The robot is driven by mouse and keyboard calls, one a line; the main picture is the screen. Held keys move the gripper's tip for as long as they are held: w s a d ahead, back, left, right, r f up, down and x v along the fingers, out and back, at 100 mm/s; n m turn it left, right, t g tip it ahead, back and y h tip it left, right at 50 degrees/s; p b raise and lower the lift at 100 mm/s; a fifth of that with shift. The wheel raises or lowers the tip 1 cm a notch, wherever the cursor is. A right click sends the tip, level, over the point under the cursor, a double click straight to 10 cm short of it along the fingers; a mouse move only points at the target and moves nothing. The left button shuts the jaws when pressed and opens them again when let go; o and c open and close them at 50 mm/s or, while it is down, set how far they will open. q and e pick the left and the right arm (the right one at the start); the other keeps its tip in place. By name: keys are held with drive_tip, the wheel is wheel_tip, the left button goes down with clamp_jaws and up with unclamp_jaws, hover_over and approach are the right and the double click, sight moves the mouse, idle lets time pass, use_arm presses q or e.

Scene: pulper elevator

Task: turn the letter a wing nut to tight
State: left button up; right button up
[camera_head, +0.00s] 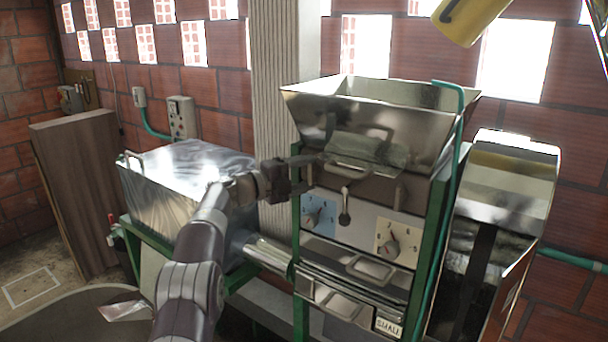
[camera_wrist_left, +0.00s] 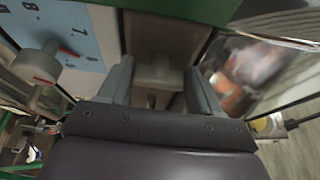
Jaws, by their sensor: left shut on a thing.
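My left gripper (camera_head: 290,178) reaches in from the left to the upper left of the machine front, beside the green post and below the metal hopper. In the left wrist view its two fingers (camera_wrist_left: 159,90) are closed on a grey wing nut (camera_wrist_left: 156,70), which sits between them against a brownish panel. The wing nut is hidden by the gripper in the head view, and I cannot read a letter on it. A blue dial plate (camera_head: 319,214) with a pointer knob is below and right of the gripper; it also shows at the left of the wrist view (camera_wrist_left: 70,35). My right gripper is not in view.
A metal hopper (camera_head: 375,115) tops the machine. A dark lever (camera_head: 345,205) and a cream dial plate (camera_head: 398,243) are on its front. A shiny metal box (camera_head: 185,170) stands left, and a tall metal housing (camera_head: 500,210) right. A yellow cylinder (camera_head: 470,18) hangs at the upper right.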

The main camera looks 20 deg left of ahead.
use_arm(q)
drive_tip(key=o, duration=0.9)
drive_tip(key=shift+f, duration=0.1)
drive_tip(key=shift+o, duration=0.8)
drive_tip(key=shift+r, duration=0.2)
